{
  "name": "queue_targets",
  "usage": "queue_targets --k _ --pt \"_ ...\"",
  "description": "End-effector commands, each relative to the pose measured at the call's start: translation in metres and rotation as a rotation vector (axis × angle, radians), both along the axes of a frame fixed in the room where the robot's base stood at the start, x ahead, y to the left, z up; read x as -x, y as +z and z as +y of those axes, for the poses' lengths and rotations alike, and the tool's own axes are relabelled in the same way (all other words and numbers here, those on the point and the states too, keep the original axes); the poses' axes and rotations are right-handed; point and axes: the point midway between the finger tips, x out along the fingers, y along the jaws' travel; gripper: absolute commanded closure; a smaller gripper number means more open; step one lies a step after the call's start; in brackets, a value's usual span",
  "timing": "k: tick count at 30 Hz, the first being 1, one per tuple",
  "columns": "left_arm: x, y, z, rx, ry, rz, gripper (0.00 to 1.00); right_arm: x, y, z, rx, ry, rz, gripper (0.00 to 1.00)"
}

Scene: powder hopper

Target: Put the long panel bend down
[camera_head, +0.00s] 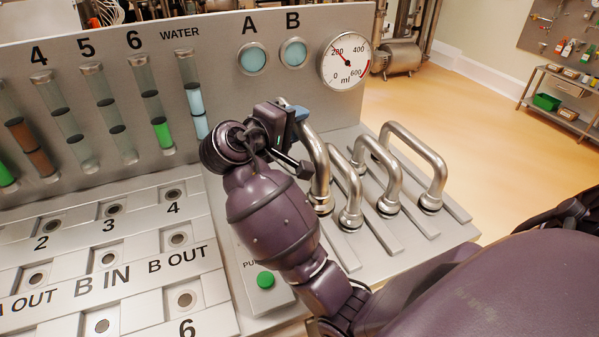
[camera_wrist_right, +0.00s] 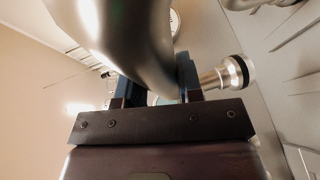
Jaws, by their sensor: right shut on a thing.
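My right gripper (camera_head: 291,118) is shut on a bent steel tube, the long panel bend (camera_head: 317,163), above the left side of the bend rack. The bend's near leg runs down to a ringed end by the rack; I cannot tell whether that end touches it. In the right wrist view the bend (camera_wrist_right: 140,40) passes between the blue fingers of the gripper (camera_wrist_right: 158,90). A ringed tube end (camera_wrist_right: 235,72) shows beside the right finger. The bend's far part is hidden behind the gripper. My left gripper is not in view.
More steel bends (camera_head: 350,215) stand on the rack's rails to the right, close to the held one. The upright panel (camera_head: 215,60) with tubes and a gauge (camera_head: 345,60) stands behind. The port panel (camera_head: 140,235) and a green button (camera_head: 265,280) lie left.

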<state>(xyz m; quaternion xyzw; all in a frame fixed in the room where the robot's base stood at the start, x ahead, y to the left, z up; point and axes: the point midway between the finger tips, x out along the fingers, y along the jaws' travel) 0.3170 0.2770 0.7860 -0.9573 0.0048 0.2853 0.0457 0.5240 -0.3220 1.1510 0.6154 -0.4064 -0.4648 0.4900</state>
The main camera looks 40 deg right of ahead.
Motion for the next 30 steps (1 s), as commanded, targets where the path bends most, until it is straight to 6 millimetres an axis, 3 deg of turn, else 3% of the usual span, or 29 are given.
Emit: queue_targets --k 3,9,17,30 --pt "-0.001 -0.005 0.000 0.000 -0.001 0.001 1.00 0.000 -0.026 0.000 0.004 0.000 0.003 1.00" --pt "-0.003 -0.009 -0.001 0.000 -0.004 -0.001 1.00 0.000 -0.058 0.000 0.002 0.001 0.001 1.00" --pt "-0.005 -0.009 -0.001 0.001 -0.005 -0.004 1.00 0.000 -0.072 0.000 0.003 0.001 -0.003 1.00" --pt "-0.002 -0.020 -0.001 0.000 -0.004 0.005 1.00 0.000 -0.125 0.000 0.001 0.001 -0.001 1.00"
